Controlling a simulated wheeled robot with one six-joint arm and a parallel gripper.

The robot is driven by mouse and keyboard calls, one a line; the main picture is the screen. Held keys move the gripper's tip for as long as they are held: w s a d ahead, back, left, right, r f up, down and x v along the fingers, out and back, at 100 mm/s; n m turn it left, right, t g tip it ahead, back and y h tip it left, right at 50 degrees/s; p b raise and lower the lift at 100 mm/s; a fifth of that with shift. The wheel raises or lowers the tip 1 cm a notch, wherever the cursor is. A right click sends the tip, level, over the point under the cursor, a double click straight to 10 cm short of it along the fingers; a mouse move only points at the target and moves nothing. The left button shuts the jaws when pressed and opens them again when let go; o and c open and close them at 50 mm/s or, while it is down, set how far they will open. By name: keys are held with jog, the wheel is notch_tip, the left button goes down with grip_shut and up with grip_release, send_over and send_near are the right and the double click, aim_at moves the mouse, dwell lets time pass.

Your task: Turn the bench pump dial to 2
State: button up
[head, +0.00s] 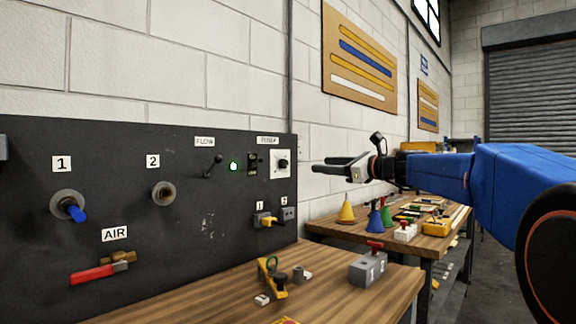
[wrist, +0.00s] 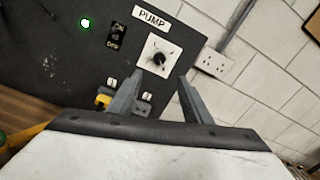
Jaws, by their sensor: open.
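The pump dial (head: 282,163) is a black knob on a white square plate at the right end of the dark panel. In the wrist view the dial (wrist: 159,59) sits under the PUMP label (wrist: 152,18), just beyond my fingertips. The marks around it and its pointer setting are too small to read. My gripper (head: 316,168) is open and empty, to the right of the dial in the head view. In the wrist view its two fingers (wrist: 160,84) point toward the dial, apart from it, with the dial roughly between their lines.
An on/off switch (wrist: 116,37) and a lit green lamp (head: 233,166) are left of the dial. A yellow-handled connector (head: 266,220) is below. A wall socket (wrist: 214,63) is to the right. The wooden bench (head: 340,302) holds a grey block (head: 368,269).

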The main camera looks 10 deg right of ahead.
aim_at(285, 164)
jog(key=x, duration=1.6)
jog(key=shift+a+f, duration=0.1)
jog(key=shift+c, duration=0.7)
jog(key=c, duration=0.9)
